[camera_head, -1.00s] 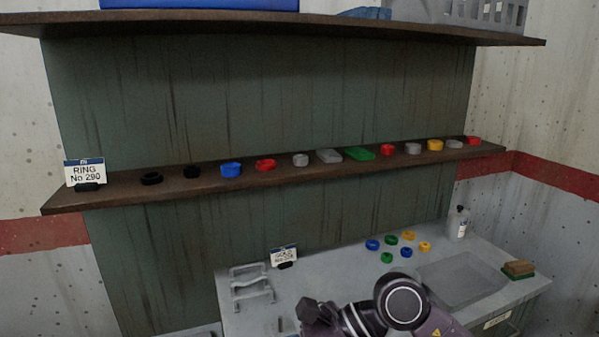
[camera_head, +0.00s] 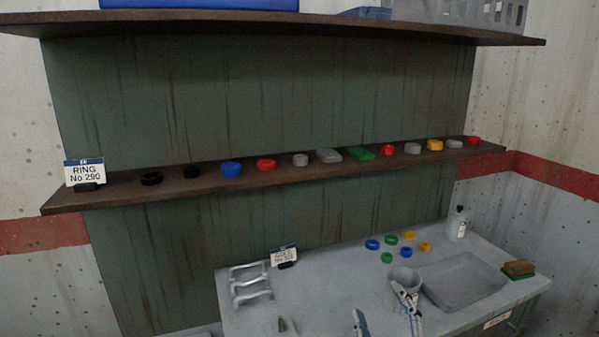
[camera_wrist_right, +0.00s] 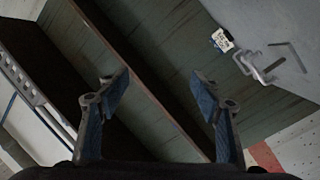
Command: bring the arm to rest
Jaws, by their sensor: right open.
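My right gripper (camera_head: 387,320) shows at the bottom edge of the head view, over the front of the grey bench. Its two blue-grey fingers stand apart. In the right wrist view the gripper (camera_wrist_right: 160,97) is open, with nothing between its fingers. The brown shelf (camera_wrist_right: 143,82) shows behind that gap. Most of my right arm is out of the head view. I do not see my left gripper.
The bench (camera_head: 330,290) carries a wire rack (camera_head: 250,285), a small sign (camera_head: 284,256), several coloured rings, a grey cup-like piece (camera_head: 403,279), a shallow tray (camera_head: 463,282), a bottle (camera_head: 458,223) and a brush (camera_head: 518,269). Several rings and lids line the middle shelf (camera_head: 120,188).

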